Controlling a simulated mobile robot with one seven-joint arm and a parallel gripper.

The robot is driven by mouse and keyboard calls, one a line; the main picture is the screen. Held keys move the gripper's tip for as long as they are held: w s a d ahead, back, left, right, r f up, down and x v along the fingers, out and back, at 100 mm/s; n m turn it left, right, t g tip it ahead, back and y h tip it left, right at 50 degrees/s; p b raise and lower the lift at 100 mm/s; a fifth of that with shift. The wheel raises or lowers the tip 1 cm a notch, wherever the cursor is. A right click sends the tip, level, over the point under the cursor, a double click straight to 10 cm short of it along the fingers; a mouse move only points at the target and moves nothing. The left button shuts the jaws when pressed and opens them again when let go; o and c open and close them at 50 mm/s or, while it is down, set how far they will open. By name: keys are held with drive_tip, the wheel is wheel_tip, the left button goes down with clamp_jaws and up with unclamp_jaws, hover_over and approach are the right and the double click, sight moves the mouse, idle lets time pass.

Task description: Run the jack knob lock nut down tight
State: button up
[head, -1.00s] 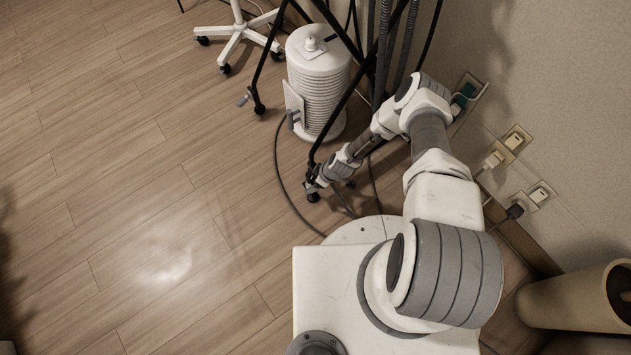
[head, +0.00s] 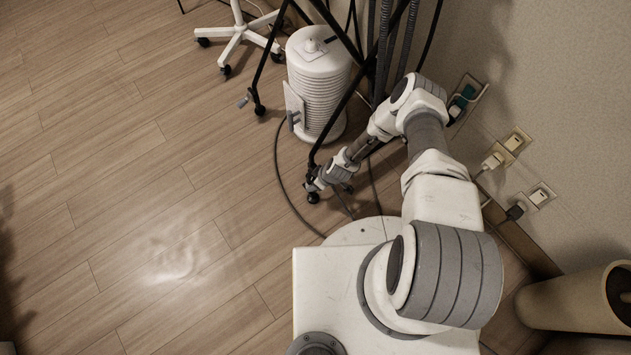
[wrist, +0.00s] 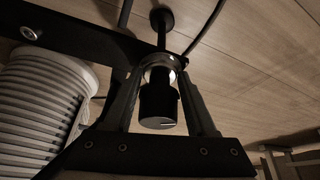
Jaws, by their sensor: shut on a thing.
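In the wrist view, the jack has a black cylindrical knob (wrist: 157,110) with a pale mark on its side. Beyond it, a bright metal lock nut (wrist: 160,75) sits around the dark stem, which runs to a round black foot (wrist: 162,18). My gripper (wrist: 162,70) has a finger on each side, with its tips closed at the nut and the knob between the fingers. The tips partly hide the nut, so its seating cannot be seen. In the head view, my gripper (head: 313,185) is low at the end of a black leg; the nut is too small to tell there.
A white ribbed canister (head: 318,85) stands close by, also at left in the wrist view (wrist: 40,105). Black legs and hoses surround my forearm. A white caster base (head: 240,45) is behind. Wall outlets with plugs (head: 497,157) are at right. The floor at left is clear.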

drive_tip(key=o, duration=1.4)
drive_tip(key=shift+r, duration=0.15)
